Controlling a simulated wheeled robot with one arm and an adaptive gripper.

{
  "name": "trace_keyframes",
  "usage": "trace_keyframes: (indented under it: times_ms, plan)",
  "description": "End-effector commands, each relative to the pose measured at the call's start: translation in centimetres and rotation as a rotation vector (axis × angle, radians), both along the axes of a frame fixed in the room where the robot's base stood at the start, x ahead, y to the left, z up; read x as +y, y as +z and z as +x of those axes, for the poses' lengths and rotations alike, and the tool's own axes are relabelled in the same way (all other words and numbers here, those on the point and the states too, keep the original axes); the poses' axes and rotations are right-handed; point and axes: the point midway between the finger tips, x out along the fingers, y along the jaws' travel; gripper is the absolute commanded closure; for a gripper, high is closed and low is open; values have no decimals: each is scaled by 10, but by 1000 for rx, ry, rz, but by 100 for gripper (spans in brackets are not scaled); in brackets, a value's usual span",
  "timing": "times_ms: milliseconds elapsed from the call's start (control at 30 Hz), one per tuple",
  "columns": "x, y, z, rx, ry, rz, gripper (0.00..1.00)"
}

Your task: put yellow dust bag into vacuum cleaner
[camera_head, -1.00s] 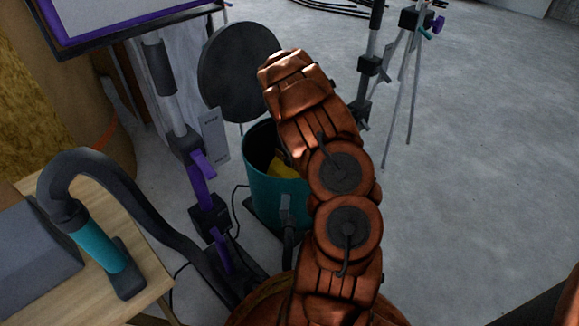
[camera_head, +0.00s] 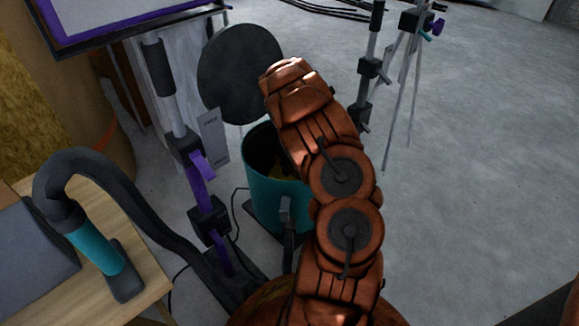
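The vacuum cleaner is a teal cylinder (camera_head: 272,200) standing on the floor in the middle, with its round dark lid (camera_head: 240,75) raised open behind it. A small patch of the yellow dust bag (camera_head: 284,172) shows inside the dark opening, low and in shade. The rest of the bag is hidden by the cylinder wall and my orange arm. My arm reaches over the right side of the cylinder. My gripper is hidden behind the arm, so its fingers and any hold on the bag do not show.
A wooden table (camera_head: 150,285) at the lower left bears a black hose with a teal handle (camera_head: 98,248). A purple and grey stand (camera_head: 202,185) is close left of the cylinder. A tripod (camera_head: 402,85) stands at the back right. The floor (camera_head: 470,190) on the right is clear.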

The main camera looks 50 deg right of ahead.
Motion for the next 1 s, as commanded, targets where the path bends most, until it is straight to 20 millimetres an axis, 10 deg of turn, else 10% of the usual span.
trace_keyframes:
  times_ms: [200,1000]
  plan:
    - [0,2,0,-1,0,-1,69]
    - [0,121,0,1,0,1,69]
